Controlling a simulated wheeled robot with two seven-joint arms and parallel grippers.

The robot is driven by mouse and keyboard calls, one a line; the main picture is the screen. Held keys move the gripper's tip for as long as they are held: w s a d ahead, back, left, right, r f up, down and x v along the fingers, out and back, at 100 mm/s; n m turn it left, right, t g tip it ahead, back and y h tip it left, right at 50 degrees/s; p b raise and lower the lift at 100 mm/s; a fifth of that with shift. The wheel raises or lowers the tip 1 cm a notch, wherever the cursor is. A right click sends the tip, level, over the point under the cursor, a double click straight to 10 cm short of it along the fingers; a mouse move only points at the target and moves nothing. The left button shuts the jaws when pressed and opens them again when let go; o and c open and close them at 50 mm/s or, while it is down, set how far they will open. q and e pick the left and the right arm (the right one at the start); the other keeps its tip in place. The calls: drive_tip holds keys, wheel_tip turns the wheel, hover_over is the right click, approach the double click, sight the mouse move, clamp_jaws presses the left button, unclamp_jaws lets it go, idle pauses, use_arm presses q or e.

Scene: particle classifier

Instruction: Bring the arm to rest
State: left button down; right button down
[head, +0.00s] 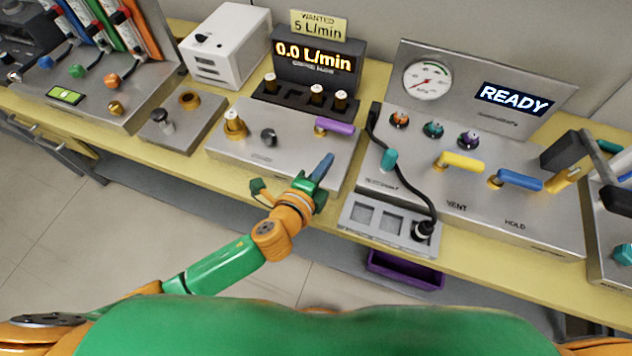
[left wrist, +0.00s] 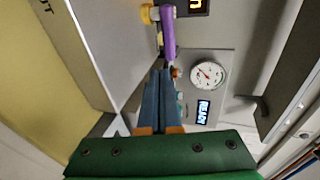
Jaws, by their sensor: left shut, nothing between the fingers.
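My left gripper (head: 325,162) reaches in over the front part of the steel panel (head: 290,150) in the middle of the bench. Its blue fingers are together with nothing between them, as the left wrist view (left wrist: 162,80) also shows. A purple lever handle (head: 335,127) lies just beyond the fingertips. In the left wrist view the purple lever (left wrist: 168,35) lines up with the tips; I cannot tell whether they touch. My right gripper is not in view.
The yellow bench edge (head: 180,170) runs below the panels. A black cable (head: 410,190) crosses the panel on the right, beside a yellow lever (head: 462,162) and a blue lever (head: 518,180). A purple bin (head: 405,270) sits under the bench. The floor (head: 60,215) at left is clear.

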use_arm(q)
drive_tip(key=d+v, duration=0.1)
drive_tip(key=v, duration=0.5)
drive_tip(key=s+a+f+n+g+y, duration=0.25)
drive_tip(key=a+f+n+y, duration=0.2)
drive_tip(key=a+n, duration=0.55)
drive_tip(key=s+a+f+n+g+y, duration=0.1)
drive_tip(key=s+a+f+n+g, duration=0.1)
drive_tip(key=s+a+n+g, duration=0.3)
drive_tip(key=s+a+f+n+g, duration=0.1)
drive_tip(key=s+f+n+g, duration=0.2)
drive_tip(key=s+n, duration=0.35)
drive_tip(key=s+f, duration=0.3)
drive_tip(key=f, duration=1.5)
drive_tip(key=s+a+f+m+g, duration=0.1)
drive_tip(key=s+a+f+g, duration=0.1)
drive_tip(key=s+f, duration=0.6)
drive_tip(key=s, duration=0.3)
drive_tip(key=shift+s+f, duration=0.3)
drive_tip(key=shift+y, duration=0.25)
drive_tip(key=shift+a, duration=0.15)
